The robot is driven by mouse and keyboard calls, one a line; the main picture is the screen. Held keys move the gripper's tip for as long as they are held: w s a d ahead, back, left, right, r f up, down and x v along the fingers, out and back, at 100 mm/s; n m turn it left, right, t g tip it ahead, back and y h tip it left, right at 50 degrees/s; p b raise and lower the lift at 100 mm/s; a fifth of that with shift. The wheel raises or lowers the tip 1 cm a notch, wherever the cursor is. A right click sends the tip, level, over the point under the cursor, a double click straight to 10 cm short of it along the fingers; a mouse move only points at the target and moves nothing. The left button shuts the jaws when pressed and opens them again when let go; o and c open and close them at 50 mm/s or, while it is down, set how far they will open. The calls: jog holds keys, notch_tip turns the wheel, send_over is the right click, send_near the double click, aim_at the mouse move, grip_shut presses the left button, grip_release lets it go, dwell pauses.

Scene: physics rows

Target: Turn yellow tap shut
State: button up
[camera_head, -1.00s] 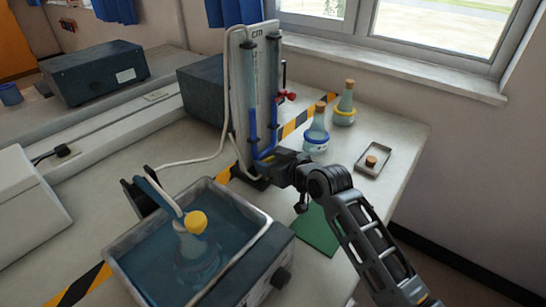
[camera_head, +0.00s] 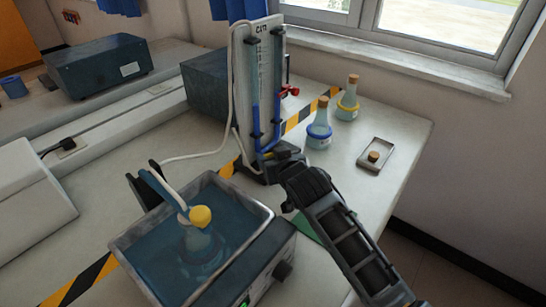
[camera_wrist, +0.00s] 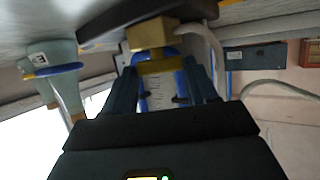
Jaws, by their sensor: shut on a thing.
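The yellow tap (camera_wrist: 154,38) shows in the wrist view as a brass-yellow block with a yellow part below it, between my fingers. My gripper (camera_wrist: 160,68) is shut on that yellow part. In the head view my gripper (camera_head: 284,156) is at the foot of the upright tube board (camera_head: 243,75) and hides the tap. The board carries glass tubes with blue liquid, and blue tubing joins at the bottom. Whether the tap is open or shut cannot be told.
A red tap (camera_head: 290,90) sticks out from the board's right side. A water bath (camera_head: 126,250) holding a yellow-topped flask (camera_head: 200,217) is in front.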

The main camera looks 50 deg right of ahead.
jog(key=o, duration=1.1)
jog(key=shift+c, duration=0.2)
jog(key=v, duration=0.7)
jog(key=shift+s+a+b, duration=0.2)
jog(key=shift+s+b, duration=0.15)
jog(key=shift+b, duration=0.1)
jog(key=shift+r, duration=0.15)
